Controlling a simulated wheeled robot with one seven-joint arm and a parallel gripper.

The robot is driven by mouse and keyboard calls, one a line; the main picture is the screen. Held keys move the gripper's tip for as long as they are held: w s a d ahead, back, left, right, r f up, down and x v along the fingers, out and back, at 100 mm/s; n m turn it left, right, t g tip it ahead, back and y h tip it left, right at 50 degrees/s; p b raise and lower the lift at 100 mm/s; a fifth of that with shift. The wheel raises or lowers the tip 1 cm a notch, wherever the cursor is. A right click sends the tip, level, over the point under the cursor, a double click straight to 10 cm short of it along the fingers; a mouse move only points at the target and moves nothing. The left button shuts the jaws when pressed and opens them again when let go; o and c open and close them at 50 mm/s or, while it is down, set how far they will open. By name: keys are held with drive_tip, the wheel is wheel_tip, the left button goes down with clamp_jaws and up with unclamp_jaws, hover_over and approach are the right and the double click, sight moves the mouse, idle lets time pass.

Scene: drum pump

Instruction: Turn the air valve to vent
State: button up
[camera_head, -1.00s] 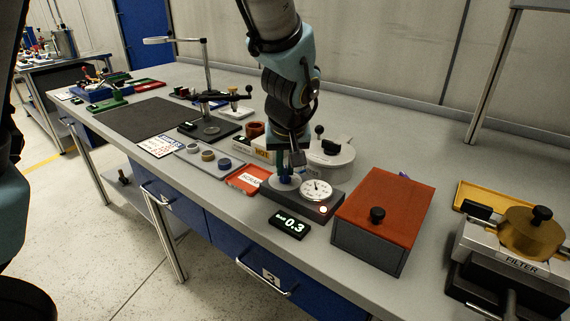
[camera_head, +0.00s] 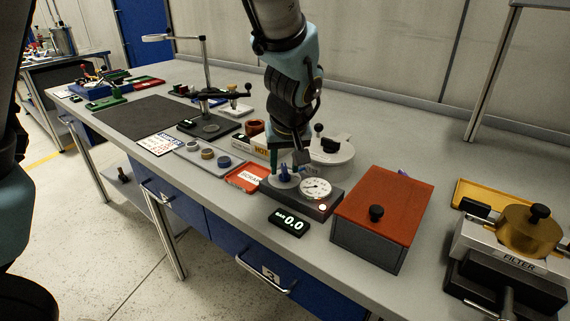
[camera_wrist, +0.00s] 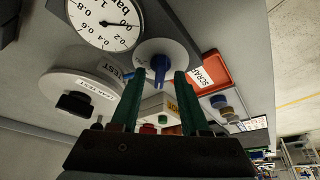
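The air valve is a blue lever (camera_wrist: 160,68) on a round white plate (camera_wrist: 178,52). The lever also shows in the head view (camera_head: 284,171), on the dark gauge block (camera_head: 318,209). In the wrist view my gripper (camera_wrist: 160,82) is open, with one green finger on each side of the lever and visible gaps between. It holds nothing. The plate carries a "TEST" label at its left; its other lettering is hidden or too small to read. The dial gauge (camera_head: 316,188) has its needle near 0. The display (camera_head: 289,221) reads 0.0.
An orange-lidded box (camera_head: 382,208) stands right of the gauge block. A round white leak-test pot (camera_head: 331,149) is behind it. A red scrap tray (camera_head: 246,178) lies to the left. The filter unit (camera_head: 522,240) stands far right.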

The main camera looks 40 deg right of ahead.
drive_tip(key=v, duration=1)
drive_tip(key=shift+s+r+b, duration=0.25)
drive_tip(key=shift+r+b, duration=0.05)
drive_tip(key=shift+r, duration=0.05)
drive_tip(key=shift+w+a, duration=0.1)
